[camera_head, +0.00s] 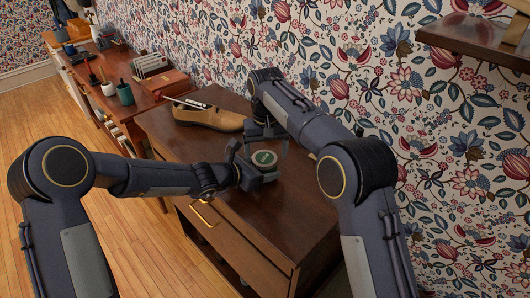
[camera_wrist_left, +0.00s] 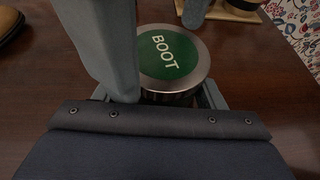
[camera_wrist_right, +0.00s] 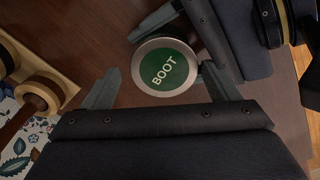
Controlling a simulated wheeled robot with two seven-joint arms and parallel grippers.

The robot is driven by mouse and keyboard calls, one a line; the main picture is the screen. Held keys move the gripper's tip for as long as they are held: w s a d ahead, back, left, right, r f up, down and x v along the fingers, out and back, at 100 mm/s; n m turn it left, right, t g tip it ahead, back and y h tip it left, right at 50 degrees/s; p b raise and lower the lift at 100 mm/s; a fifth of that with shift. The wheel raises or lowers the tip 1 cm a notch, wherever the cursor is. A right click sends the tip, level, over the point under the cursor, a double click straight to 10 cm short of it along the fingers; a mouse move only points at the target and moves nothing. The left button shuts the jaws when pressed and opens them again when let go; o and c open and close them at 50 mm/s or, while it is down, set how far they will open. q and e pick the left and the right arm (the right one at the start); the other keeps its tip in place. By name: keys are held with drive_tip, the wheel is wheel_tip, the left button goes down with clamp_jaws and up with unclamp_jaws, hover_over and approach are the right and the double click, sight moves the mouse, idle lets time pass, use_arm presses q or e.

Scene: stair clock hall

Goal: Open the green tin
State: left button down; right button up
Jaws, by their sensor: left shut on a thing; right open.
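The green tin (camera_head: 264,158) stands on the dark wooden cabinet top (camera_head: 300,190). It is round, with a silver rim and a green lid reading BOOT, seen in the left wrist view (camera_wrist_left: 172,60) and the right wrist view (camera_wrist_right: 164,70). The lid sits on the tin. My left gripper (camera_head: 252,168) is shut on the tin's side, low down; one finger covers part of it. My right gripper (camera_head: 266,138) is open above the tin, and its fingers (camera_wrist_right: 170,92) lie on either side of the lid in its wrist view, apart from it as far as I can see.
A tan shoe (camera_head: 208,118) stands at the back left of the cabinet top. A wooden stand with rollers (camera_wrist_right: 38,85) is close by in the right wrist view. The patterned wall (camera_head: 350,60) runs behind, and a shelf (camera_head: 480,38) juts out at upper right.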

sight(265, 158)
use_arm(q)
drive_tip(key=shift+d, duration=0.15)
use_arm(e)
drive_tip(key=shift+s+a, duration=0.15)
drive_tip(key=shift+a, duration=0.2)
use_arm(q)
drive_tip(key=shift+s, duration=0.1)
use_arm(e)
wheel_tip(265, 158, up, 4)
drive_tip(key=shift+r, duration=0.25)
drive_tip(key=shift+c, duration=0.3)
drive_tip(key=shift+d+r+m, duration=0.15)
drive_tip(key=shift+d+m, duration=0.05)
drive_tip(key=shift+m, duration=0.3)
drive_tip(key=m, duration=0.3)
drive_tip(key=shift+d+r+m, duration=0.2)
drive_tip(key=shift+r+m, duration=0.1)
drive_tip(key=shift+r, duration=0.1)
drive_tip(key=m, duration=0.1)
drive_tip(key=r+m, duration=0.1)
drive_tip(key=m, duration=0.3)
drive_tip(key=shift+a+r, duration=0.1)
drive_tip(key=shift+r, duration=0.25)
drive_tip(key=shift+a+m, duration=0.1)
drive_tip(key=shift+m, duration=0.5)
drive_tip(key=shift+f, duration=3.8)
